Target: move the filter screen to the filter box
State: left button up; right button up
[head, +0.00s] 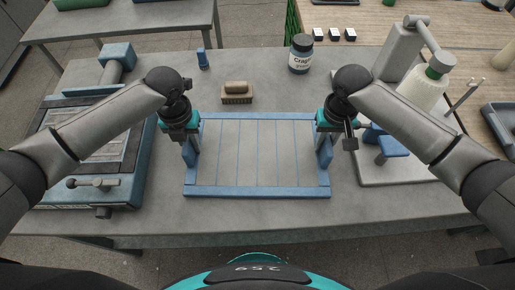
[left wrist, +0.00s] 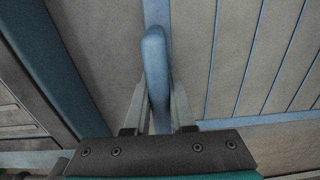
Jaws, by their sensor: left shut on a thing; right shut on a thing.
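The filter screen (head: 258,191), a blue frame with thin blue bars across a grey middle, is in front of me at the centre of the table. My left gripper (head: 187,140) is shut on the blue handle at its left side. The left wrist view shows this handle (left wrist: 155,65) between the fingers (left wrist: 157,105). My right gripper (head: 325,138) is shut on the handle at the right side. I cannot tell whether the screen touches the table. What looks like the filter box (head: 127,190), blue-rimmed with a grey ribbed inside, stands at the left, partly behind my left arm.
A brush (head: 237,93) and a small blue item (head: 203,60) lie behind the screen. A labelled jar (head: 301,55) stands at the back. The cone winder (head: 400,55) with a white cone (head: 424,85) is at the right. A table strip between box and screen is clear.

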aim_at(328, 137)
pick_arm(q)
grip_shut()
pick_arm(e)
grip_shut()
pick_arm(q)
jog(key=shift+r, duration=0.1)
pick_arm(e)
jog(key=shift+r, duration=0.1)
dwell(0.4)
pick_arm(q)
jog(key=shift+r, duration=0.15)
pick_arm(e)
jog(key=shift+r, duration=0.15)
